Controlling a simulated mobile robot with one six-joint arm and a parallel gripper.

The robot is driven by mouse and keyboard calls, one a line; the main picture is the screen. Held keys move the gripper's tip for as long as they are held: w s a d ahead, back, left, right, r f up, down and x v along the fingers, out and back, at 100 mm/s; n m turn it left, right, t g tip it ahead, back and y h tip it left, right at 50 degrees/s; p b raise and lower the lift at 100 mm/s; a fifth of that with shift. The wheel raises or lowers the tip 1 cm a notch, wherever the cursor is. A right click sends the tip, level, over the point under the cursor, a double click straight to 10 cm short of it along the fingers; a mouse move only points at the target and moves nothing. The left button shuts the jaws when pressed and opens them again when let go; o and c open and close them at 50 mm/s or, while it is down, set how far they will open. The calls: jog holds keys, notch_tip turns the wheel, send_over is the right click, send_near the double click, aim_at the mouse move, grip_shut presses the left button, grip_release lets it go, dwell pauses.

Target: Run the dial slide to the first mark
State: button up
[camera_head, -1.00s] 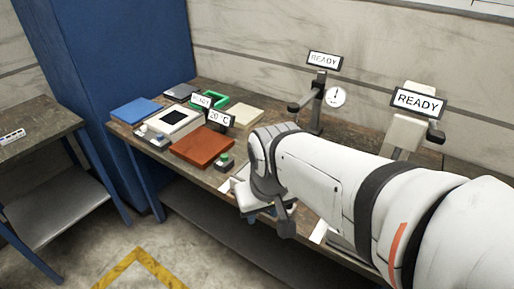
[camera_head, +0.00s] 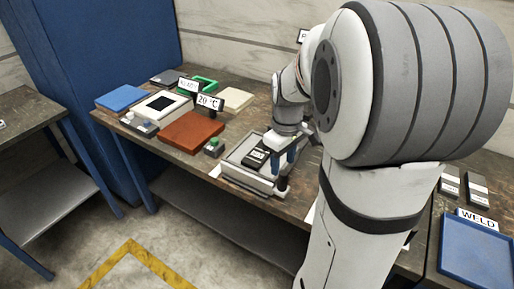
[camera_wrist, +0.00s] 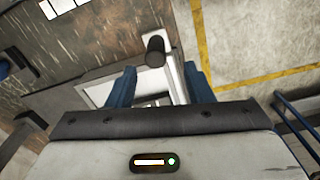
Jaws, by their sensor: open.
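My gripper (camera_head: 283,166) is open, its blue fingers pointing down over the right end of a light grey framed fixture (camera_head: 232,172) on the bench. A black block (camera_head: 256,155) sits in the frame, left of the fingers. A dark round knob (camera_head: 282,185) stands at the fixture's front right. In the wrist view the knob (camera_wrist: 155,46) appears between and beyond the open fingertips (camera_wrist: 159,70), apparently ungripped. I cannot tell whether this knob belongs to the dial slide. The dial and any marks are hidden behind my arm.
A blue tray (camera_head: 476,250) is at the right. Floor is free in front of the bench.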

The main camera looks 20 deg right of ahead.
aim_at(283, 180)
jog(key=shift+w+d+f, duration=0.15)
jog(key=shift+d+f, duration=0.15)
jog(key=shift+f, duration=0.15)
notch_tip(283, 180, down, 7)
jog(key=shift+f, duration=0.2)
jog(key=shift+c, duration=0.5)
grip_shut()
